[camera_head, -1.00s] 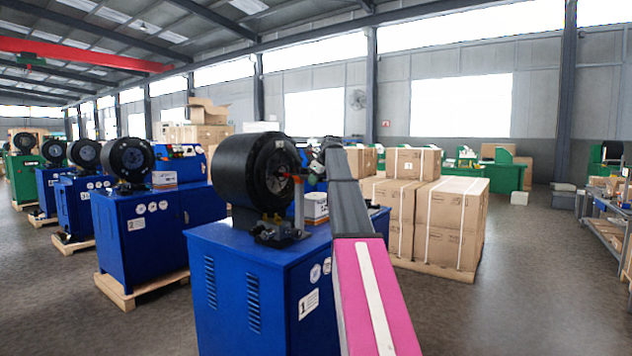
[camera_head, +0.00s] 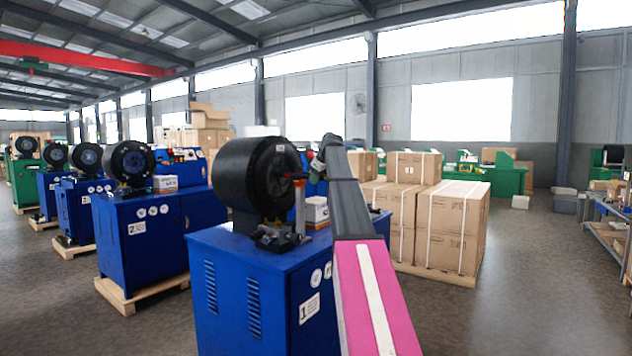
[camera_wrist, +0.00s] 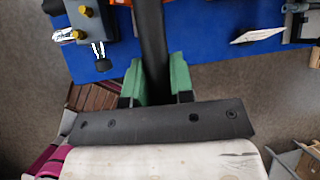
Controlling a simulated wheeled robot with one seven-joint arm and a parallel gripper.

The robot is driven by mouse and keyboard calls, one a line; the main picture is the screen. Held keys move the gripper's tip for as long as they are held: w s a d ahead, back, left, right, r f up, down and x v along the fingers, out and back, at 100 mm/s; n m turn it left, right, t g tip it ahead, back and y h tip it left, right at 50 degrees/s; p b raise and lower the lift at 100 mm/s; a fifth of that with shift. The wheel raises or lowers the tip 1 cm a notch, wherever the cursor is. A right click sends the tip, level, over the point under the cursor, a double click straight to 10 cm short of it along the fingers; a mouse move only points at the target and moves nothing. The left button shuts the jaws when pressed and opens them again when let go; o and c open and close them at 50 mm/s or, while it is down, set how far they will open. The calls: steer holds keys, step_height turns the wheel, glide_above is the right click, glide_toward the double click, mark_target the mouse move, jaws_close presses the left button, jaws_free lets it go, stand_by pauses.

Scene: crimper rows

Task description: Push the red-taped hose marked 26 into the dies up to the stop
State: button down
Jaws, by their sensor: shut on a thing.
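A black hose (camera_wrist: 151,40) stands between the green fingers of my gripper (camera_wrist: 158,82) in the wrist view, and the fingers are shut on it. The hose runs away from the fingers to the top edge of that view. In the head view my gripper (camera_head: 317,167) is just right of the black crimper head (camera_head: 252,172). A small red part (camera_head: 295,176) shows between my gripper and the dies (camera_head: 279,176). I cannot tell how deep the hose end sits in the dies. The mark 26 is not readable.
The crimper stands on a blue cabinet (camera_head: 262,285) labelled 1. A small carton (camera_head: 316,209) and a stand with an upright post (camera_head: 300,207) are on its top. Large strapped cartons (camera_head: 435,225) stand behind, right of my arm. More crimpers (camera_head: 140,225) line the left.

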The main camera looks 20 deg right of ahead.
steer(key=shift+r, duration=0.3)
jaws_free()
stand_by(0.3)
stand_by(0.3)
steer(key=shift+v, duration=3.45)
steer(key=shift+s, duration=0.1)
